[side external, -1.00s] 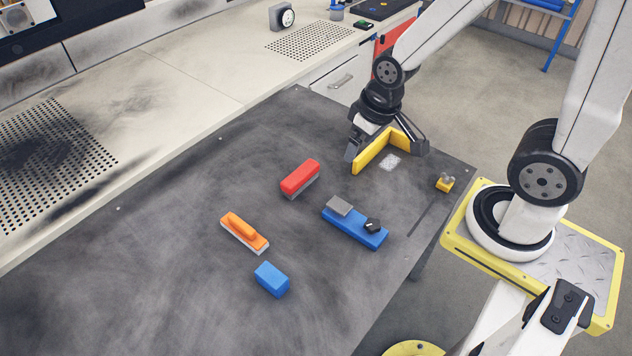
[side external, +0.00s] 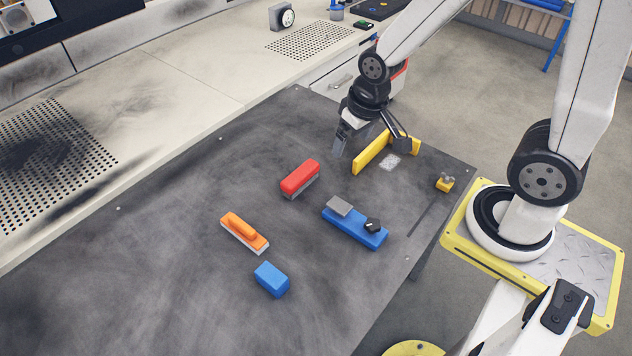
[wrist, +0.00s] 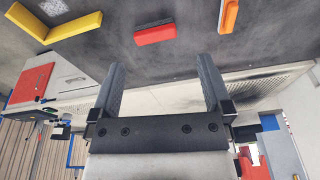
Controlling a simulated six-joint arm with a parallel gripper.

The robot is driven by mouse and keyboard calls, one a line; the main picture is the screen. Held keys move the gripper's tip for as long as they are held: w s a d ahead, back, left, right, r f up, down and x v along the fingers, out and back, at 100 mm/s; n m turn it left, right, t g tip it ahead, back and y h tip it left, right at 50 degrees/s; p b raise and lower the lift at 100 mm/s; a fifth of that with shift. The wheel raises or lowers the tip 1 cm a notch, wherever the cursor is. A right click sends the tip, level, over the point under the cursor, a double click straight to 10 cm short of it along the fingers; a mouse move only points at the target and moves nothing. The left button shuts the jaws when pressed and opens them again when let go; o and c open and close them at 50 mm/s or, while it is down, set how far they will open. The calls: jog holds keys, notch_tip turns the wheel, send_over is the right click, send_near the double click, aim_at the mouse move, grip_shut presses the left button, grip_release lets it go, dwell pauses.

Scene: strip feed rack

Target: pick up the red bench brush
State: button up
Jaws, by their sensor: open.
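The red bench brush (side external: 300,176) lies on the dark table top, red block up with a pale grey layer beneath. It also shows in the wrist view (wrist: 155,34), beyond the fingertips and apart from them. My gripper (side external: 368,146) is open and empty, above the table to the upper right of the brush in the side view. In the wrist view my gripper's two fingers (wrist: 162,75) stand wide apart with nothing between them.
A yellow angle fence (side external: 372,152) stands just right of the gripper. A blue base with a grey plate and black knob (side external: 352,229), an orange-handled brush (side external: 243,231) and a blue block (side external: 271,279) lie nearby. The table's left part is clear.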

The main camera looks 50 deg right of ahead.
jog(key=w+d+f+m, duration=0.1)
jog(key=w+f+m, duration=0.25)
jog(key=w, duration=0.35)
jog(key=m+g, duration=0.2)
jog(key=m, duration=1.1)
send_over(300, 172)
notch_tip(300, 172, down, 16)
jog(key=shift+r, duration=0.1)
jog(key=shift+f, duration=0.3)
jog(key=shift+f, duration=1.25)
jog(key=shift+f, duration=0.15)
jog(key=shift+f, duration=2.5)
